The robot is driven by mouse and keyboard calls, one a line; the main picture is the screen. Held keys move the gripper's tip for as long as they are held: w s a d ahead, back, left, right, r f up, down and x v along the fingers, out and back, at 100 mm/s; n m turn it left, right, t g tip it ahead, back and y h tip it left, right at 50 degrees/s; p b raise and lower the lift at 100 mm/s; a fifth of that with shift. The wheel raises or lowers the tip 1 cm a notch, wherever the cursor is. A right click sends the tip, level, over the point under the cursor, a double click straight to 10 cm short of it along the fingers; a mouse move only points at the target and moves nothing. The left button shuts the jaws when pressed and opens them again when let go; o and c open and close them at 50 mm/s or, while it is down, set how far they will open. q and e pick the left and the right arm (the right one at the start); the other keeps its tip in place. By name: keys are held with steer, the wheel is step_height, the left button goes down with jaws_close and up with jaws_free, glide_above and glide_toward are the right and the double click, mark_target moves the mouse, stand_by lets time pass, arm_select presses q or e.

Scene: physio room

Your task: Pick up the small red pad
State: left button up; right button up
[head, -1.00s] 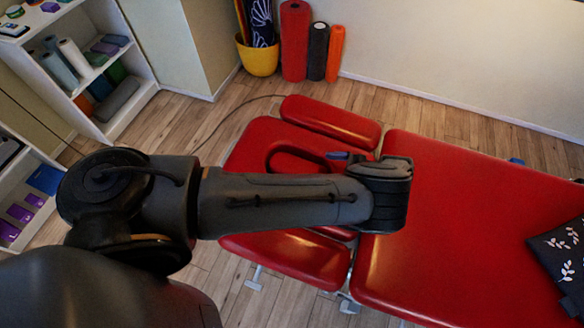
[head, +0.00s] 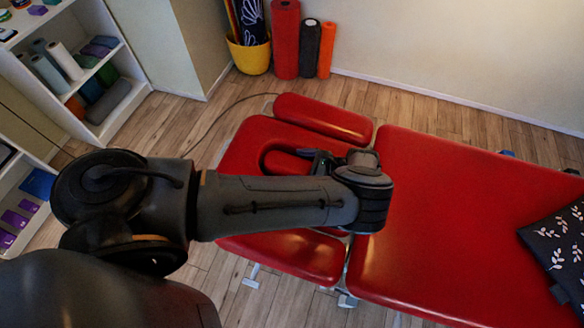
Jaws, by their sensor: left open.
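A massage table (head: 460,190) with red padding fills the middle and right of the view. I cannot tell which of these the task means. My left gripper (head: 312,158) is open above the head end, at the right part of the ring-shaped pad. My forearm and wrist partly hide it and the pads below. I cannot tell whether it touches the pad. My right gripper is not in view.
A dark leaf-patterned cushion (head: 560,245) lies on the table at the right. Foam rollers (head: 310,48) and a yellow pot (head: 249,55) stand by the wall. White shelves (head: 135,95) hold rolls and blocks at the left. A cable crosses the floor.

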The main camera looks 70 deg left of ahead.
arm_select(q)
steer(key=c, duration=0.8)
steer(key=shift+r, duration=0.1)
